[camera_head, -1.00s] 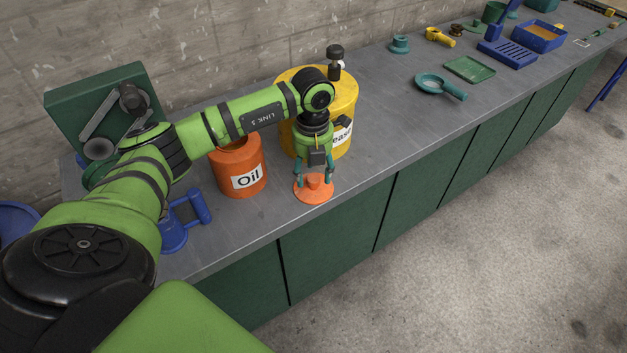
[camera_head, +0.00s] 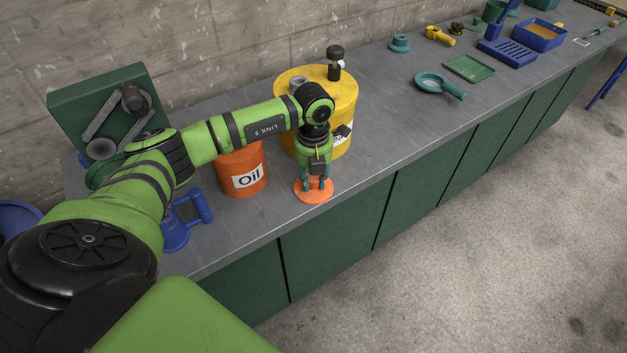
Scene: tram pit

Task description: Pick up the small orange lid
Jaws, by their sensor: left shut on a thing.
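The small orange lid (camera_head: 314,196) is a flat disc with a knob in its middle. It lies on the grey bench top near the front edge, in front of the yellow drum and right of the orange oil can. My left gripper (camera_head: 314,184) points straight down over the lid and is shut on its knob. The fingers hide most of the knob. I see no clear gap between the lid and the bench. My right gripper is not in view.
The orange oil can (camera_head: 241,170) and yellow drum (camera_head: 339,98) stand close behind the gripper. A blue jug (camera_head: 176,232) is at the left. A teal pan (camera_head: 433,83) and green tray (camera_head: 470,67) lie farther right. The bench between is clear.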

